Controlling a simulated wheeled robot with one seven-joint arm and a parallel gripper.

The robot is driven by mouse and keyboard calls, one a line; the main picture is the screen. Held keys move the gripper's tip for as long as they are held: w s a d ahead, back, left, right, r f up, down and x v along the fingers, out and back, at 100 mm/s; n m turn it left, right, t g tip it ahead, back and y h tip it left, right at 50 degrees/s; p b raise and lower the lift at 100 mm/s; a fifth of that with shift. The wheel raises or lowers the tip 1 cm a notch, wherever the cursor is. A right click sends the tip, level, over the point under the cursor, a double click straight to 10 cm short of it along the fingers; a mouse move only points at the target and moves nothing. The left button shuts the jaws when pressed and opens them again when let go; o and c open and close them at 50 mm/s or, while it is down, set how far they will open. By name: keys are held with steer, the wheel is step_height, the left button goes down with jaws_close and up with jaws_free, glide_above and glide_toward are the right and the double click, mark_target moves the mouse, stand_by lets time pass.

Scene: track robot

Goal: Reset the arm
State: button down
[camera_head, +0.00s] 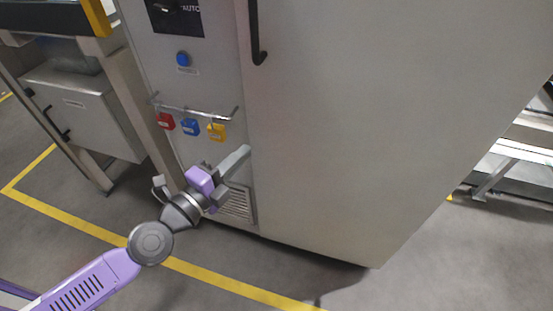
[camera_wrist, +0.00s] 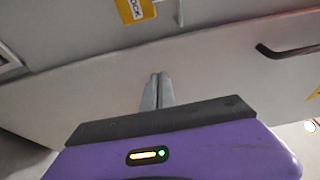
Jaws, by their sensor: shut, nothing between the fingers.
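My gripper (camera_head: 235,160) is at the end of my purple and grey arm, in front of the lower part of a grey cabinet (camera_head: 350,130) in the head view. Its fingers point up and to the right, near the edge between the narrow panel and the wide door. In the wrist view the two grey fingers (camera_wrist: 157,92) are together with nothing between them. The cabinet surface fills most of the view behind them. I cannot tell whether the fingertips touch it.
A rail (camera_head: 195,111) holds red (camera_head: 166,120), blue (camera_head: 190,127) and yellow (camera_head: 216,132) tags just above my gripper. A black door handle (camera_head: 256,35) is higher up. A grey box (camera_head: 85,110) stands left. Yellow lines (camera_head: 80,222) mark open floor in front.

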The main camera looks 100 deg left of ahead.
steer(key=shift+s+d+b, duration=0.15)
steer(key=shift+s+b, duration=0.05)
steer(key=shift+s, duration=0.4)
steer(key=shift+s+d+b, duration=0.15)
steer(key=shift+s+b, duration=0.05)
steer(key=shift+s, duration=0.35)
steer(key=w+d+f+m+t+h, duration=0.1)
steer(key=w+d+f+t+h, duration=0.25)
steer(key=w+d, duration=0.6)
steer(key=w+d+f+m+t+h, duration=0.15)
steer(key=w+d+f+h, duration=0.25)
steer(key=w+d, duration=0.55)
steer(key=w+d+f+n+t+h, duration=0.1)
steer(key=w+d+t+h, duration=0.2)
steer(key=d, duration=1)
steer(key=w+d+f+n+h, duration=0.15)
steer(key=w+d+h, duration=0.25)
steer(key=d, duration=1)
steer(key=s+d+r+n+h+p, duration=0.1)
steer(key=d+r+n, duration=0.15)
steer(key=d, duration=0.55)
steer(key=s+d+r+n+h, duration=0.1)
steer(key=d+r+n, duration=0.15)
steer(key=d, duration=0.45)
step_height(320, 180, up, 20)
steer(key=p, duration=2)
steer(key=shift+w+m, duration=0.15)
steer(key=shift+m, duration=0.15)
steer(key=shift+d, duration=0.1)
